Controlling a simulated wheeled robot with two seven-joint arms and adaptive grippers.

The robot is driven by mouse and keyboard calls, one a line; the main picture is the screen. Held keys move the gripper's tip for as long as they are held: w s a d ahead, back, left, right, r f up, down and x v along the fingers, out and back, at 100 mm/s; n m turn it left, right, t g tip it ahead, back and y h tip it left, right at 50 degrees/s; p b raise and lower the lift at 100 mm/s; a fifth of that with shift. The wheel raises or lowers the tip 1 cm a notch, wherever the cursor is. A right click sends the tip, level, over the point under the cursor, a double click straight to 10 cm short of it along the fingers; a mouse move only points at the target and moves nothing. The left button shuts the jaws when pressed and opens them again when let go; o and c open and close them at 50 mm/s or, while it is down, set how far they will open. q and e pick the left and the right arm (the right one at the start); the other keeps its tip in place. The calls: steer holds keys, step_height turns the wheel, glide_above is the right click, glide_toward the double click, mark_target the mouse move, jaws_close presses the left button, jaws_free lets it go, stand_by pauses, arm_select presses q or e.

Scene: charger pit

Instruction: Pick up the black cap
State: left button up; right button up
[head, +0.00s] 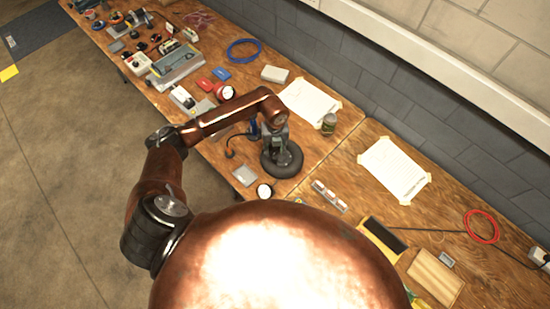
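A round black thing (283,168), which looks like the black cap, lies on the wooden workbench (312,150). My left gripper (275,149) points down right over it and hides part of its top. The fingers are small and dark here, so I cannot tell whether they touch it or are open or shut. My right gripper is out of view.
Taped paper sheets (394,170) lie on the bench, with a dark green jar (329,124) beside one. A grey square plate (244,175) and a white round piece (264,191) are near the front edge. Tools crowd the far left. A wall (400,85) runs behind.

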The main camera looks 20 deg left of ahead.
mark_target(275, 157)
arm_select(q)
steer(key=shift+w+f+p, duration=0.15)
steer(key=shift+f+p, duration=0.3)
steer(key=shift+f, duration=2.25)
steer(key=c, duration=0.8)
